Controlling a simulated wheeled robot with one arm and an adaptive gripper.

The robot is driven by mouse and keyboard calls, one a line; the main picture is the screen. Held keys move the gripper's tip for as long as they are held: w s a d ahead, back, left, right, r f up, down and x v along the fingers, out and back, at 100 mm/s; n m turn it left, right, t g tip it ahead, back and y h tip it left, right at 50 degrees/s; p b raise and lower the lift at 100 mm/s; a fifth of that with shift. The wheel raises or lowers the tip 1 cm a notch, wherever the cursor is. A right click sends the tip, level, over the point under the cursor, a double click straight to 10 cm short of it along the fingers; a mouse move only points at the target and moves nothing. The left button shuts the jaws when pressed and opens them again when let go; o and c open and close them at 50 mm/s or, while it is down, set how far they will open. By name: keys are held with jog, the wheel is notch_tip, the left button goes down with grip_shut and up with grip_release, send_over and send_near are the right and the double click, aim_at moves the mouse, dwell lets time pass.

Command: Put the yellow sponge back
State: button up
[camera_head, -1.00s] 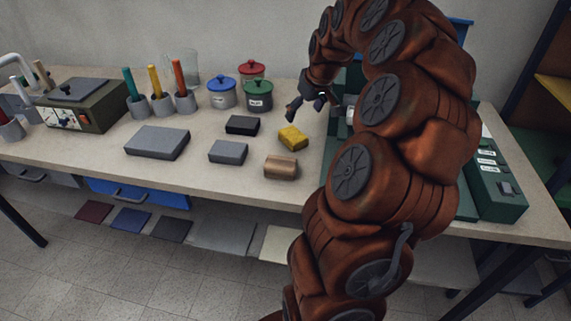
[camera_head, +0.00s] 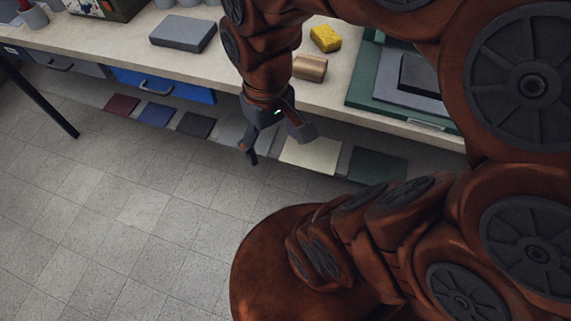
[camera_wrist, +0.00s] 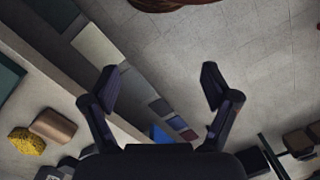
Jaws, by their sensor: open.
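The yellow sponge (camera_head: 325,38) lies on the bench top, behind a wooden block (camera_head: 310,67). In the wrist view the sponge (camera_wrist: 26,142) is at the far left beside the block (camera_wrist: 52,127). My gripper (camera_head: 277,140) is open and empty, pointing down in front of the bench's front edge, apart from the sponge. In the wrist view its two fingers (camera_wrist: 160,88) are spread with nothing between them. My arm hides part of the bench top.
A grey block (camera_head: 184,33) lies on the bench to the left. A green tray (camera_head: 360,88) with grey slabs stands at right. Below is a blue drawer (camera_head: 165,85) and a low shelf with coloured mats, including a cream one (camera_head: 311,155). The floor (camera_head: 130,220) in front is clear.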

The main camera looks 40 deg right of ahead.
jog(key=shift+g, duration=0.4)
jog(key=s, duration=0.1)
jog(key=s+f, duration=0.1)
jog(key=s, duration=0.1)
jog(key=s+a, duration=0.1)
jog(key=s, duration=0.1)
jog(key=shift+s+f, duration=0.2)
jog(key=shift+f, duration=0.05)
notch_tip(320, 180, up, 6)
jog(key=p, duration=0.5)
jog(key=shift+f, duration=0.25)
